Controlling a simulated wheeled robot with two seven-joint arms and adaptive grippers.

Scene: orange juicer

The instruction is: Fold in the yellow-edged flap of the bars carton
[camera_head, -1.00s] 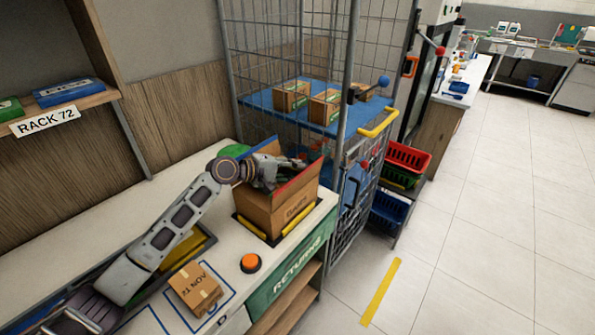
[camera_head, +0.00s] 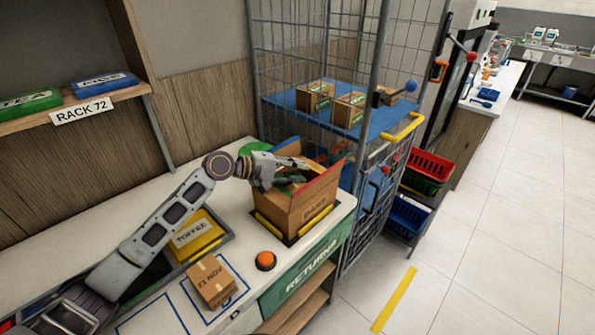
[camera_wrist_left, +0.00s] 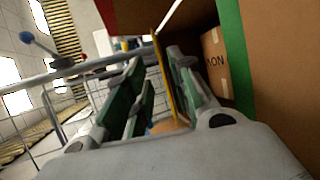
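The open brown bars carton (camera_head: 307,214) stands at the counter's right end. Its red-edged flap (camera_head: 318,182) stands up on the right, and a blue-edged flap (camera_head: 288,147) shows at the back. A green-edged flap (camera_wrist_left: 233,65) stands to the right. The yellow-edged flap is not clear in the head view. My right gripper is out of view.
A wire cage (camera_head: 318,45) with boxes on a blue shelf stands just behind the carton. An orange button (camera_head: 266,260), a small dated box (camera_head: 211,283) and a yellow toffee box (camera_head: 186,236) are on the near counter. A rack shelf (camera_head: 95,97) is at the left.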

